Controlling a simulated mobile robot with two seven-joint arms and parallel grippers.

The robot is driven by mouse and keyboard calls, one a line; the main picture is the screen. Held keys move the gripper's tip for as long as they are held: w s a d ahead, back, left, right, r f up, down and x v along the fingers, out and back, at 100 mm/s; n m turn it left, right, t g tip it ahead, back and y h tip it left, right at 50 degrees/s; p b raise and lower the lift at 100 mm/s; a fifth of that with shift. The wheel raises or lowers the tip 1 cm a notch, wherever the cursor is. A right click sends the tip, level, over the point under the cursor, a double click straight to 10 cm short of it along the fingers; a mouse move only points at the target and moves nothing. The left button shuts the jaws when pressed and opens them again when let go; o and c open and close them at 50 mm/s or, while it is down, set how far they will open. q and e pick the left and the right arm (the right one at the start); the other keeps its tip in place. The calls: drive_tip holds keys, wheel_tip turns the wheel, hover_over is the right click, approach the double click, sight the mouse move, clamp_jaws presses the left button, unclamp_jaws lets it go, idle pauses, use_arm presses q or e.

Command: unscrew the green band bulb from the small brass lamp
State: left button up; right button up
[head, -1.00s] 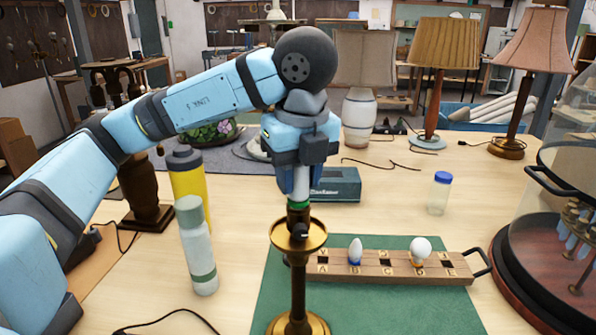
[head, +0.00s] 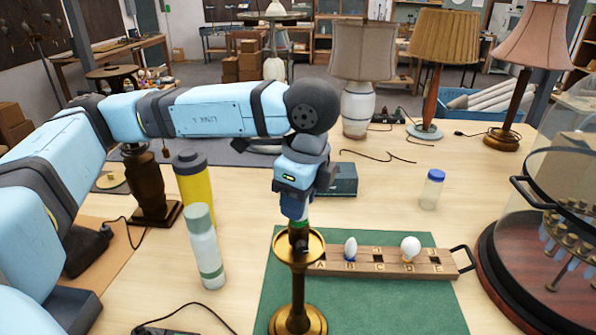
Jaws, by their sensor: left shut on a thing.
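The small brass lamp (head: 299,285) stands upright on the green mat (head: 420,301), with a round brass dish below its socket. The green band bulb (head: 299,224) sits at the top of the lamp; only its green band shows below the fingers. My left gripper (head: 295,212) points down from above and is shut on the bulb, hiding its glass. Whether the bulb's base is still in the socket cannot be told. My right gripper is not in view.
A lettered wooden rack (head: 383,263) right of the lamp holds two bulbs. A white-green bottle (head: 205,250) and a yellow bottle (head: 193,180) stand left. A blue-capped jar (head: 432,190) and glass dome (head: 570,180) are right. Shaded lamps stand behind.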

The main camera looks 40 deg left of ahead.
use_arm(q)
drive_tip(key=shift+s+r+p, duration=0.15)
drive_tip(key=shift+r+p, duration=0.1)
drive_tip(key=shift+p, duration=0.25)
drive_tip(key=shift+f, duration=0.2)
drive_tip(key=o, duration=1)
drive_tip(key=shift+c, duration=0.2)
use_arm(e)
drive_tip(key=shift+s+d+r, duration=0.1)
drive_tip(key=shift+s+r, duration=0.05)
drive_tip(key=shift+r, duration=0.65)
